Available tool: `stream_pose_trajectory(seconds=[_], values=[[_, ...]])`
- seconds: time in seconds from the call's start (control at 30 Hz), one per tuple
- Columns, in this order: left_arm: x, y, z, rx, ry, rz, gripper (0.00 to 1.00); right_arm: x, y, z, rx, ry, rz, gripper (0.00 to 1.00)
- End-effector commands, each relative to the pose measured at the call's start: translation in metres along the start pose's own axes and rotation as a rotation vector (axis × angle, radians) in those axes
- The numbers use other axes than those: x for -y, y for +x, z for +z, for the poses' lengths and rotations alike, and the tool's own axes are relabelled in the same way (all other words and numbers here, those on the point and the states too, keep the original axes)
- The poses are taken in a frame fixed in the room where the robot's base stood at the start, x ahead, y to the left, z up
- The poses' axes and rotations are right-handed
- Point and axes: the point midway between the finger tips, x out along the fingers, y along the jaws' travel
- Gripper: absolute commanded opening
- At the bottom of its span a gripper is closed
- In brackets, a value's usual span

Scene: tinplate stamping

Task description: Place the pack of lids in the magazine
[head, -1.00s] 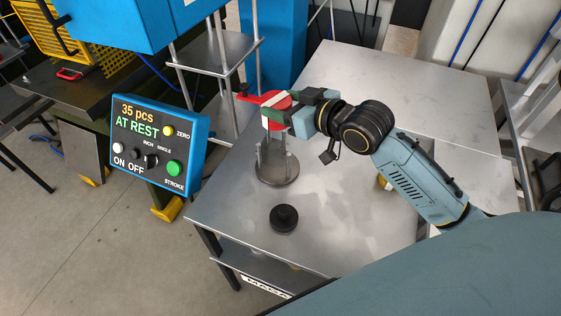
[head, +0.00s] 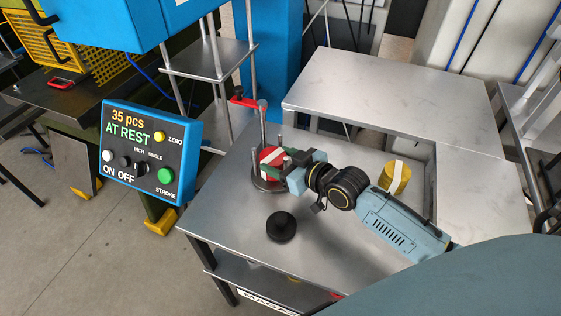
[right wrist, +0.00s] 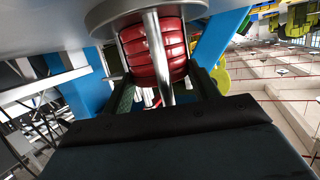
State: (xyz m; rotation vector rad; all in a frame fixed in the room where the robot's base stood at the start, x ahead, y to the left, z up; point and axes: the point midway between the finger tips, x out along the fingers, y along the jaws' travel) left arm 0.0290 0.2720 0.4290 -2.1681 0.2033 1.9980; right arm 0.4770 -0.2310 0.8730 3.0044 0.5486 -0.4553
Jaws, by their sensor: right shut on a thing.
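The pack of lids (head: 270,155) is a red stack with a white band across its top, low among the upright rods of the magazine (head: 259,184). My right gripper (head: 278,167) is shut on the pack from the right side. In the right wrist view the ribbed red pack (right wrist: 182,42) shows between the fingers of my right gripper (right wrist: 163,88), with a metal rod in front of it and the round metal plate (right wrist: 105,14) at its end. I cannot tell whether the pack touches the plate. My left gripper is out of view.
A black knobbed disc (head: 282,227) lies on the metal table (head: 222,224) in front of the magazine. A red lever (head: 243,102) sits atop the tall post. A yellow pack with a white band (head: 396,176) stands at right. The control box (head: 150,150) reads AT REST.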

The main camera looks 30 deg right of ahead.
Motion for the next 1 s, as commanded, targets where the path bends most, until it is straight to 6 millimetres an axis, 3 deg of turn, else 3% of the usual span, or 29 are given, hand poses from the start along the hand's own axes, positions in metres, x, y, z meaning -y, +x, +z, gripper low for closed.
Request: stream_pose_trajectory(seconds=[0.3,0.33,0.47,0.83,1.0], values=[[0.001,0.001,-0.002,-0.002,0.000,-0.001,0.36,0.000,0.001,0.002,-0.001,-0.001,0.000,0.36],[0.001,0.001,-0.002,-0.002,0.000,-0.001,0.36,0.000,0.001,0.002,0.000,-0.001,0.000,0.64],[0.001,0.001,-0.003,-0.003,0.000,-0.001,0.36,0.000,0.001,0.001,-0.001,-0.001,0.000,0.81],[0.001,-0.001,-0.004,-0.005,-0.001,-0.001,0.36,0.000,-0.002,-0.003,-0.001,-0.001,0.000,0.81],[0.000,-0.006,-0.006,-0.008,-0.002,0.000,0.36,0.000,-0.025,-0.001,0.003,-0.002,0.000,0.81]])
